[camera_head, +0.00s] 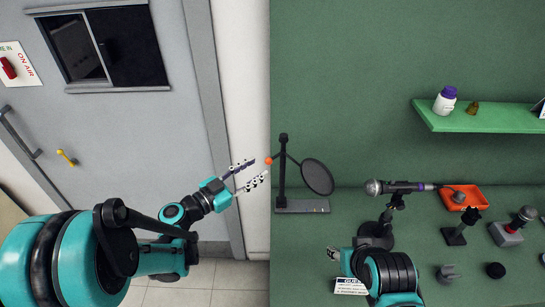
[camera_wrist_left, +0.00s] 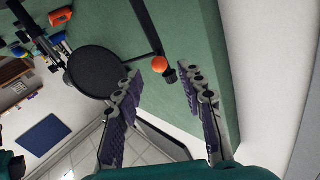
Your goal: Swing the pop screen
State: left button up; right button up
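The pop screen (camera_head: 317,177) is a round dark disc on an arm of a black upright stand (camera_head: 282,175). An orange ball (camera_head: 268,160) sits at the other end, on the left side of the stand. My left gripper (camera_head: 259,168) is open and empty, just left of the ball. In the left wrist view, the ball (camera_wrist_left: 159,64) appears between the spread fingertips (camera_wrist_left: 159,75), near the dark post, and the disc (camera_wrist_left: 93,72) lies to the left. No contact is clear. My right arm (camera_head: 393,278) is at the bottom; its fingers cannot be made out.
A microphone (camera_head: 398,187) on a stand is right of the screen. An orange tray (camera_head: 468,197) and several small items are further right. A green shelf (camera_head: 490,119) hangs above. A grey door (camera_head: 130,110) is behind my left arm.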

aim_at(272, 159)
pick_arm(q)
jog(key=b+x, duration=0.1)
jog(key=x, duration=0.6)
jog(key=shift+w+d, duration=0.1)
jog(key=shift+d, duration=0.1)
jog(key=shift+c, duration=0.2)
grip_shut()
